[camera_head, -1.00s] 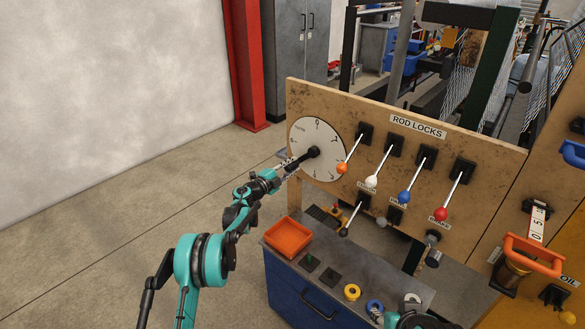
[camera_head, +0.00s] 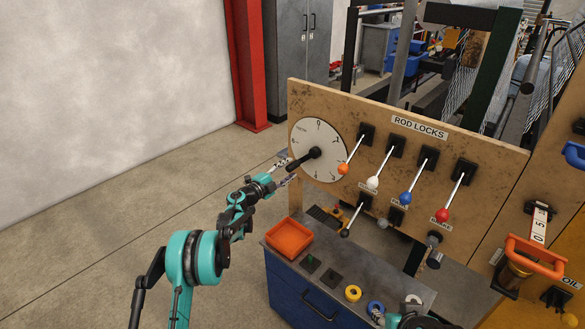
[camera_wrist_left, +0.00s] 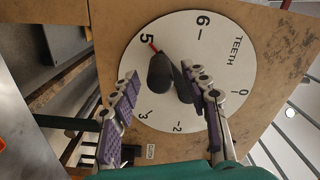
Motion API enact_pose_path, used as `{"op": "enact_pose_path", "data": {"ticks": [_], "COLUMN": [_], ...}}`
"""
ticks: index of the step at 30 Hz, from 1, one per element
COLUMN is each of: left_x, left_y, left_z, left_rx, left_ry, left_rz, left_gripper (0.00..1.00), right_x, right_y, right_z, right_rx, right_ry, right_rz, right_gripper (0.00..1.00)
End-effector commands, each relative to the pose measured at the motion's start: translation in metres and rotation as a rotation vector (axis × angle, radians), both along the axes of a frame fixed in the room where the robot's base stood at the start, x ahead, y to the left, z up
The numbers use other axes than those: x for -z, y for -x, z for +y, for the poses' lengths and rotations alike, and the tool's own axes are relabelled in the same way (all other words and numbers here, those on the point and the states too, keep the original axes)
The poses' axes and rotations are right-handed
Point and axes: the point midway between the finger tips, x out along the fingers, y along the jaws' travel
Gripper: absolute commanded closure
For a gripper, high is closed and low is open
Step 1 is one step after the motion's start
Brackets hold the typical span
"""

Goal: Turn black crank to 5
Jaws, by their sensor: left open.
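The black crank (camera_head: 303,158) sits on a white round dial (camera_head: 326,133) marked TEETH at the left of the wooden panel. In the left wrist view, the crank's dark grip (camera_wrist_left: 160,75) points toward the camera, and its red pointer tip lies at the number 5 (camera_wrist_left: 146,38). My left gripper (camera_head: 281,170) is open and empty just left of the crank's end. In the left wrist view, its two purple-padded fingers (camera_wrist_left: 168,112) stand apart with the crank beyond and between them; I see no contact. My right gripper is not visible.
Levers with orange (camera_head: 342,169), white, blue and red knobs stand right of the dial under ROD LOCKS. A blue cabinet below carries an orange tray (camera_head: 289,238) and several small parts. A bit of my right arm shows at the bottom edge. Floor left of the panel is clear.

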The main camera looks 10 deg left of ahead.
Motion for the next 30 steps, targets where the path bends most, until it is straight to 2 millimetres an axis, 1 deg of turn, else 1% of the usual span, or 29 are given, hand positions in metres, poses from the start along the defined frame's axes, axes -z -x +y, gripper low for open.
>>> {"op": "enact_pose_path", "data": {"ticks": [1, 6, 9, 12, 18, 28, 30], "left_x": [0.000, 0.000, 0.000, 0.000, 0.000, 0.001, -0.002], "left_y": [0.010, 0.040, 0.055, 0.065, 0.073, 0.073, 0.073], "left_z": [0.008, 0.030, 0.040, 0.048, 0.053, 0.053, 0.053], "left_rx": [-0.002, -0.002, -0.002, -0.001, 0.000, 0.000, -0.004], "left_ry": [0.000, 0.000, 0.000, 0.000, 0.000, 0.000, 0.003], "left_rz": [0.000, 0.000, 0.000, 0.000, 0.000, 0.000, -0.001], "left_gripper": [0.54, 0.54, 0.54, 0.54, 0.54, 0.54, 0.54], "right_x": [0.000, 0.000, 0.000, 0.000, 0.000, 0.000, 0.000], "right_y": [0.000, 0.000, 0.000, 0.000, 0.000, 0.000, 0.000], "right_z": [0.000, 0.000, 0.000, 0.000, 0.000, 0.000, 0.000], "right_rx": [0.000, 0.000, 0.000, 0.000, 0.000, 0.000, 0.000], "right_ry": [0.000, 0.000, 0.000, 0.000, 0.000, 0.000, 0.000], "right_rz": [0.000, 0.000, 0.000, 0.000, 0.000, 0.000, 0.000], "right_gripper": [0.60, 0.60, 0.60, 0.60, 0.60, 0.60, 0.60]}}
